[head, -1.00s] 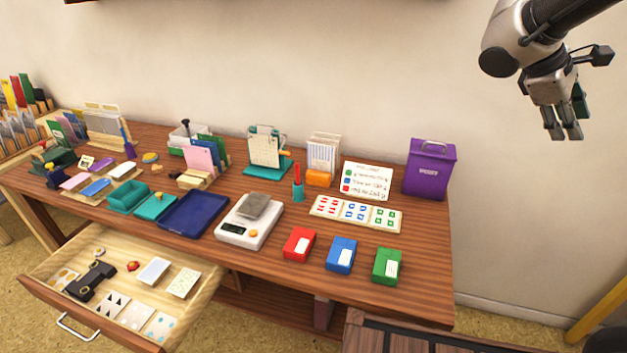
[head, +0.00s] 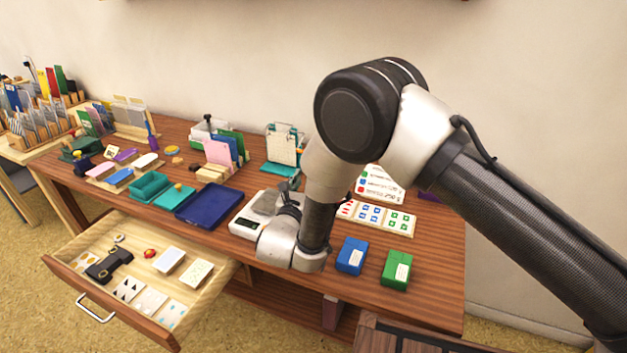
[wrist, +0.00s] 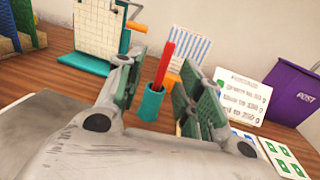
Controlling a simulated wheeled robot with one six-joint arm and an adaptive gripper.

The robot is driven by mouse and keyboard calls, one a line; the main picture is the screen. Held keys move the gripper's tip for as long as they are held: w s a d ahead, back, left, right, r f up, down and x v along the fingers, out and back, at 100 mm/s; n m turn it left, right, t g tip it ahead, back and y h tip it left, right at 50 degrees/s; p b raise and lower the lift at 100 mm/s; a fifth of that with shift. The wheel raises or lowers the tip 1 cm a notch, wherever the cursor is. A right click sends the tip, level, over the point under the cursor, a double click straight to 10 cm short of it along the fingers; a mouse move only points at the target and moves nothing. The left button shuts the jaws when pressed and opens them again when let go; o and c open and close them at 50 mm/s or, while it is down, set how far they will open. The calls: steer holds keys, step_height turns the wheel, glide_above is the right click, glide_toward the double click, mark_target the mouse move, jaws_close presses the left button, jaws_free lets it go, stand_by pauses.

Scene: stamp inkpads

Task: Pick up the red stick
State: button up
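The red stick (wrist: 165,62) stands upright, tilted a little, in a small teal cup (wrist: 151,103) in the wrist view. My gripper (wrist: 163,87) is open, with a green-padded finger on either side of the stick and cup. The fingers look apart from both, and nothing is held. The stick's lower end is hidden inside the cup. In the head view my own arm hides the stick and cup, and most of the gripper is also covered.
A teal stand with a grid card (wrist: 100,30) is behind on the left. An orange block and striped card (wrist: 189,45) stand behind the cup. A price sign (wrist: 240,95) and purple post box (wrist: 292,92) are at right. The scale (head: 240,225) sits close to my arm.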

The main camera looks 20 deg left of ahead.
steer(key=w, duration=0.6)
steer(key=shift+r, duration=0.1)
jaws_close()
